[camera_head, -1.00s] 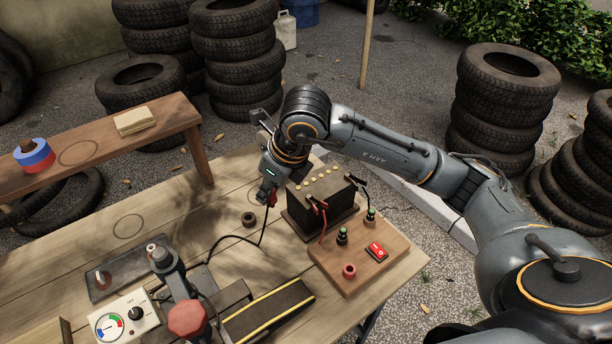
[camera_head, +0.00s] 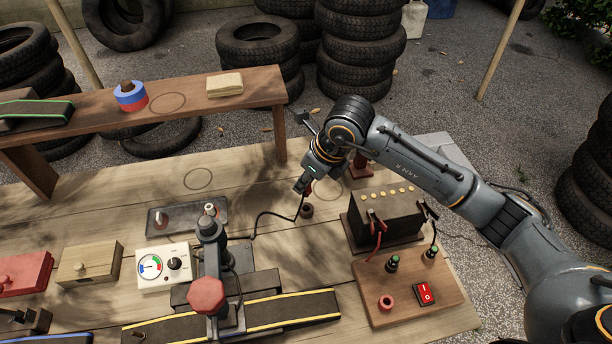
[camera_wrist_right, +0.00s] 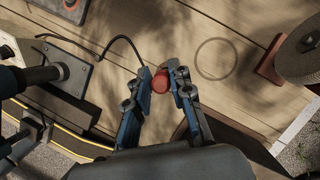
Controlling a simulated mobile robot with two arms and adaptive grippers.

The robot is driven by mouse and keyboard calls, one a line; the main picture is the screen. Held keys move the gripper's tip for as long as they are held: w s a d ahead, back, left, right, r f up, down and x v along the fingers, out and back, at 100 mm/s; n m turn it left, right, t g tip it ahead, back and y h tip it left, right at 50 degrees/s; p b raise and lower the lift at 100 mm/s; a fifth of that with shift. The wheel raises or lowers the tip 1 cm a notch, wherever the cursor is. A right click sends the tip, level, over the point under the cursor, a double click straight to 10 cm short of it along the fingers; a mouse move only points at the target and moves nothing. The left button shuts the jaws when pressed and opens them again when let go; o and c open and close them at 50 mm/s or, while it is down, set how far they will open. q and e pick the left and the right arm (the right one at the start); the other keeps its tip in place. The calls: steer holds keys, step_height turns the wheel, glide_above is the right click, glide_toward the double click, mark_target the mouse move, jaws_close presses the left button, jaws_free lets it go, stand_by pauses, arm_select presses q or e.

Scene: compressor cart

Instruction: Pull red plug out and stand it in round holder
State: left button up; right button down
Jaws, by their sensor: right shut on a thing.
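My right gripper (camera_head: 306,187) is shut on the red plug, low over the wooden table. In the right wrist view the red plug (camera_wrist_right: 160,82) sits between both fingertips of the right gripper (camera_wrist_right: 164,84), with its black cable running off to the left. In the head view a small dark round holder (camera_head: 307,211) stands on the table directly below the fingertips. The plug is mostly covered there, so I cannot tell whether it touches the holder. The holder is not clearly visible in the wrist view. My left gripper is not in view.
A dark battery (camera_head: 387,214) with clamps stands right of the gripper. In front of it is a wooden board (camera_head: 405,312) with a red ring socket (camera_head: 386,302) and a red switch (camera_head: 424,293). A red-knobbed device (camera_head: 208,296) stands left. Bare table lies behind the cable.

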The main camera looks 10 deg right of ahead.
mark_target(308, 196)
step_height(308, 196, down, 2)
steer(key=shift+f+b, duration=0.25)
steer(key=shift+b, duration=0.4)
step_height(308, 196, down, 3)
steer(key=shift+r+b, duration=0.2)
steer(key=shift+b, duration=1.05)
steer(key=shift+f+b, duration=0.3)
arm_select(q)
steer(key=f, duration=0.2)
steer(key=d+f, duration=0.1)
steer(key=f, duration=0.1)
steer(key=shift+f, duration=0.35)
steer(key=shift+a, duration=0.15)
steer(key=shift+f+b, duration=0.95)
arm_select(e)
steer(key=shift+f, duration=0.5)
steer(key=c, duration=0.6)
jaws_free()
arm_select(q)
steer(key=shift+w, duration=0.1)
